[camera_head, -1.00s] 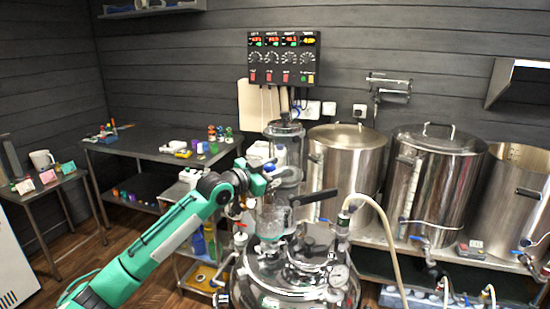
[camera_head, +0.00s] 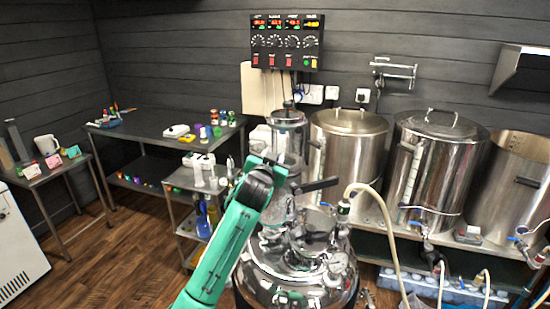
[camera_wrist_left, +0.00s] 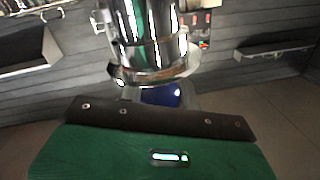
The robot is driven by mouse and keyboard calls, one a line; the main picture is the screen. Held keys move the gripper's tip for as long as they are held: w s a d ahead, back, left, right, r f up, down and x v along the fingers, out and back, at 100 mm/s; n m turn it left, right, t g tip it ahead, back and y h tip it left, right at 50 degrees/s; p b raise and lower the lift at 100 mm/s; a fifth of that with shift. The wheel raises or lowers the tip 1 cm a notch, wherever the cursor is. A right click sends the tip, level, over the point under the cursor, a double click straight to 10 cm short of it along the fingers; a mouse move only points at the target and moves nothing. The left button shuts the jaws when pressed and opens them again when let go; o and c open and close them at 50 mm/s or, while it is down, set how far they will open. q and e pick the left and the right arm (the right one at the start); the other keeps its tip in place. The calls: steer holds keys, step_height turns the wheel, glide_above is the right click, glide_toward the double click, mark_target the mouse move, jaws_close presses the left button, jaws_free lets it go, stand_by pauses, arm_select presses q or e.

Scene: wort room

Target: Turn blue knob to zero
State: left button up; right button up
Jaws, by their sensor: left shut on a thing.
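My left gripper (camera_head: 284,166) is above the steel kettle (camera_head: 300,285); my arm hides much of it in the head view. In the left wrist view, its green body with a dark band (camera_wrist_left: 160,118) fills the bottom. A dark blue part (camera_wrist_left: 165,95) sits right in front of it, below a shiny cylinder with a rim (camera_wrist_left: 150,40). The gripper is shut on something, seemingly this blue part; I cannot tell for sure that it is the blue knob. The black control panel (camera_head: 287,42) has a row of dials and lit readouts. My right gripper is not in view.
Large steel pots (camera_head: 348,150) stand on a shelf at right, with a pale hose (camera_head: 385,215) in front. A glass-and-steel column (camera_head: 288,130) stands behind my gripper. Small bottles and a white box (camera_head: 176,130) are on the left table. The floor at lower left is clear.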

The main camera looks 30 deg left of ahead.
arm_select(q)
steer(key=n+g+y+b, duration=0.1)
steer(key=y, duration=0.1)
steer(key=n+g+y+b, duration=0.1)
steer(key=n+y, duration=0.1)
steer(key=shift+s+a+f, duration=0.1)
steer(key=shift+a+f, duration=0.05)
steer(key=shift+s+a+n+g+y+b, duration=0.1)
steer(key=shift+a+n+g+y+b, duration=0.05)
steer(key=shift+n+g+y+b, duration=0.6)
steer(key=shift+s+a+n+g+y+b, duration=0.1)
steer(key=shift+n+g+y+b, duration=0.45)
steer(key=shift+g+y, duration=0.25)
steer(key=shift+r, duration=0.2)
steer(key=o, duration=1)
steer(key=shift+c, duration=0.2)
steer(key=shift+d, duration=0.1)
steer(key=shift+s+d+f, duration=0.1)
steer(key=shift+s+d, duration=0.1)
steer(key=shift+s, duration=0.05)
steer(key=b+v, duration=0.4)
steer(key=v, duration=0.9)
